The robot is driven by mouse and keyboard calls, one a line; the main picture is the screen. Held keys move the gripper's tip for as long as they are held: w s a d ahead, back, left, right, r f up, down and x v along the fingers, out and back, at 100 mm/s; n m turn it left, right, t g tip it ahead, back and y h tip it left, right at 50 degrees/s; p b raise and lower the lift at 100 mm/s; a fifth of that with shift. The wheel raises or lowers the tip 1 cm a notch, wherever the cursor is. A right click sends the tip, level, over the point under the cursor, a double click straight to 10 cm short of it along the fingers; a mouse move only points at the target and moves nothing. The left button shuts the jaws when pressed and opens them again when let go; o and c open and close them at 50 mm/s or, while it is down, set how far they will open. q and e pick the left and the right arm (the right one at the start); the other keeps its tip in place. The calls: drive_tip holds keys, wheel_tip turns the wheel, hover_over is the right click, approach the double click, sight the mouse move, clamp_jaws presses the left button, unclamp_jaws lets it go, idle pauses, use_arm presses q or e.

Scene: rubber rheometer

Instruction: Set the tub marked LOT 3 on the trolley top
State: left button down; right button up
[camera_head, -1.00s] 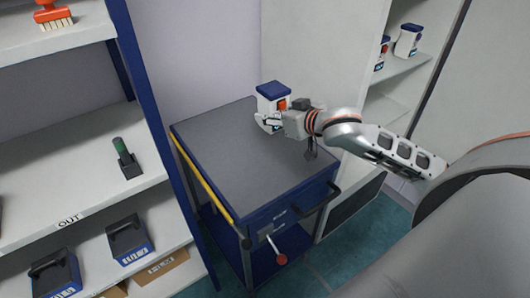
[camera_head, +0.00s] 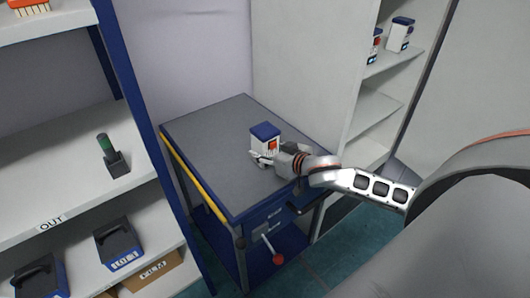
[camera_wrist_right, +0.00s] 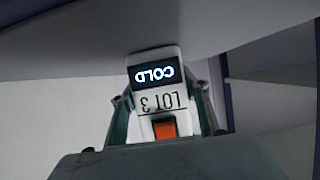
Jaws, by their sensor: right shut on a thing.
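The tub marked LOT 3 (camera_wrist_right: 158,100) is white, with a dark COLD band and an orange-red patch, and appears upside down in the right wrist view. In the head view the tub (camera_head: 264,141) is upright with a blue lid, at the trolley's right part. My right gripper (camera_head: 262,160) is shut on it, with a finger on each side in the wrist view (camera_wrist_right: 163,108). The trolley top (camera_head: 205,140) is flat and grey. The tub is over it or on it; I cannot tell whether they touch. My left gripper is not in view.
Two similar tubs stand in the cabinet (camera_head: 399,34) at the right. A shelf rack at the left holds a green-topped device (camera_head: 110,155), blue-black boxes (camera_head: 119,243) and an OUT label. The trolley's left and back top is clear. A red-knobbed lever (camera_head: 278,258) hangs at its front.

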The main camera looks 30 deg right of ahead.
idle(0.3)
drive_tip(key=o, duration=1.3)
drive_tip(key=shift+f, duration=0.1)
drive_tip(key=p+v, duration=0.1)
drive_tip(key=v, duration=1.1)
